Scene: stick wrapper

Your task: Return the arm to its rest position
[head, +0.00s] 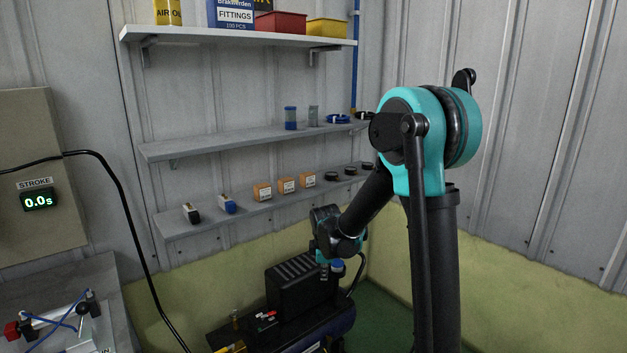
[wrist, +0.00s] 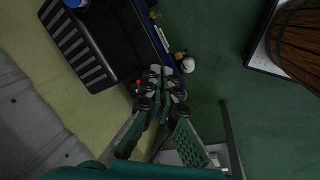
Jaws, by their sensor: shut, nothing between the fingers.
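My arm (head: 447,165) is teal and black and fills the right of the head view. It bends down and to the left, with its wrist over the black compressor (head: 294,287). My gripper (wrist: 161,80) is seen in the wrist view with its fingers together and nothing held. The wrist view looks down past it at the compressor (wrist: 93,45) and the green floor (wrist: 225,75). In the head view the fingertips are hard to make out against the dark machine.
Two grey shelves (head: 245,140) on the wall carry small parts and boxes; a white shelf (head: 230,36) is above. A bench (head: 60,285) with a cylinder rig and a panel reading 0.0s (head: 38,200) stand left. A wooden barrel-like object (wrist: 300,45) stands at the wrist view's upper right.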

